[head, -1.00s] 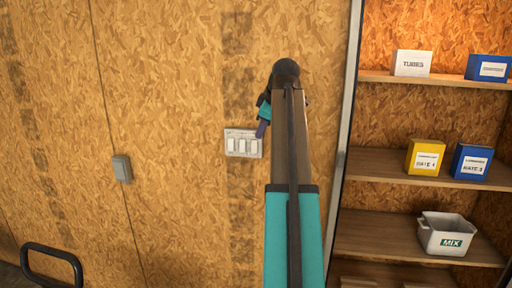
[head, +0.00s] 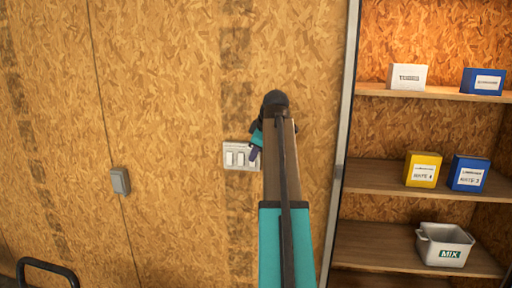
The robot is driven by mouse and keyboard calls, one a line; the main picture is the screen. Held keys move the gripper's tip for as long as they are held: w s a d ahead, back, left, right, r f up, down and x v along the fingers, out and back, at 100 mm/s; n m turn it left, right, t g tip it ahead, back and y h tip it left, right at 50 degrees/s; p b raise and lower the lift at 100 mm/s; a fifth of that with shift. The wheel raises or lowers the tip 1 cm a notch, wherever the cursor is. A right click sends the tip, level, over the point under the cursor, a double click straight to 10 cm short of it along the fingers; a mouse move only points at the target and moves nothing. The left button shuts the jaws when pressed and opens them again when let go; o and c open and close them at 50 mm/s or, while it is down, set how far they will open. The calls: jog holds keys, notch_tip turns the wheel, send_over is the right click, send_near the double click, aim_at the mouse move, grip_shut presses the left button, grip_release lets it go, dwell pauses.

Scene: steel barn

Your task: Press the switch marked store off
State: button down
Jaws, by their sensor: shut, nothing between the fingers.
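A pale switch panel (head: 231,167) with three white rockers side by side is on the chipboard wall, left of my arm. Any marking on it is too small to read. My gripper (head: 254,153) is shut and empty, its dark tip pointing down and left. In the picture the tip overlaps the right-hand rocker and hides part of it; the left and middle rockers show clear. I cannot tell whether the tip touches the rocker or stands just in front of it.
A grey wall box (head: 120,181) is further left, and a black rail (head: 48,266) is at lower left. Right of a metal post (head: 343,130), shelves hold a white box (head: 408,77), blue and yellow boxes, and a grey MIX crate (head: 445,245). The wall around the panel is bare.

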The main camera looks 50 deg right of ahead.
aim_at(249, 166)
jog(key=shift+w+d+f+p, duration=1.8)
jog(key=shift+w+d+f, duration=0.35)
jog(key=shift+w+f, duration=0.15)
jog(key=shift+s+d+f+b, duration=0.15)
jog(key=shift+s+d+b, duration=0.15)
jog(key=shift+b, duration=0.15)
jog(key=shift+w+a, duration=0.35)
jog(key=shift+w, duration=0.05)
jog(key=shift+d+r+p, duration=0.1)
jog(key=shift+r+p, duration=0.25)
jog(key=shift+r, duration=0.6)
